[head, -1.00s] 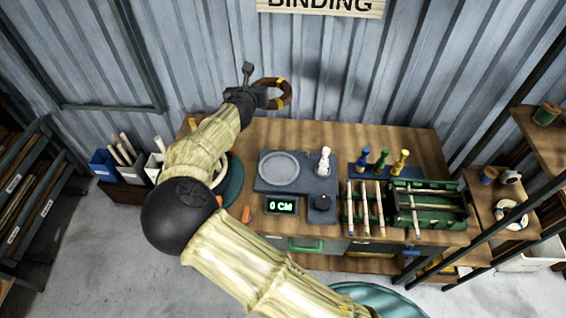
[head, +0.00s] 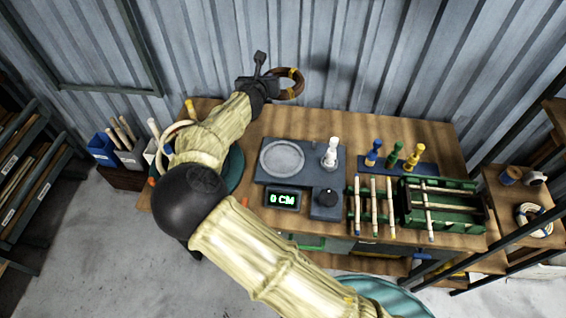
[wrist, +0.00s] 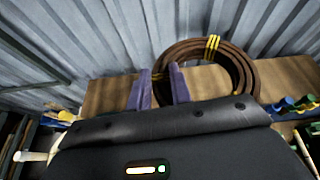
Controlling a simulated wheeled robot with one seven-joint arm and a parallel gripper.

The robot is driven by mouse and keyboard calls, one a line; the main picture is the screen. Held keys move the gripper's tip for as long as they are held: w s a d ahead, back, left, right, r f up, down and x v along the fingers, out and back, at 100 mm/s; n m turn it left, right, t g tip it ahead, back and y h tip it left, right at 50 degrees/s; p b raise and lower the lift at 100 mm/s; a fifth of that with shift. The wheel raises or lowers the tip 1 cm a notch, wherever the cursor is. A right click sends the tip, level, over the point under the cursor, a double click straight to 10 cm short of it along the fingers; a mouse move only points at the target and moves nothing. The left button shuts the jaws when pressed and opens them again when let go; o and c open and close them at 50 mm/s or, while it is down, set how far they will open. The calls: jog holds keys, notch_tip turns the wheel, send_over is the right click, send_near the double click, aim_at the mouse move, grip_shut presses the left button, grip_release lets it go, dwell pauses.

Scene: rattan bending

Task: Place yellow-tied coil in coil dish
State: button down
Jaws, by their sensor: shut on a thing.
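The yellow-tied coil (head: 290,83) is a brown ring with yellow bindings. My gripper (head: 268,85) is shut on it and holds it above the back edge of the bench, near the wall. In the wrist view the coil (wrist: 243,68) stands up with a yellow tie at its top, and the purple fingertips (wrist: 164,88) close on its left side. A round grey dish (head: 282,159), which looks like the coil dish, sits empty on a dark base on the bench, below the coil in the head view.
A white bottle-like peg (head: 331,152) stands right of the dish, with a display (head: 283,199) reading 0 CM in front. Blue, green and yellow pegs (head: 395,155) stand farther right. A green rack (head: 440,208) with rods fills the right side. The corrugated wall (head: 370,60) rises close behind.

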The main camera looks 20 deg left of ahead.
notch_tip(320, 180, down, 26)
jog(key=b, duration=2.5)
jog(key=shift+f, duration=0.1)
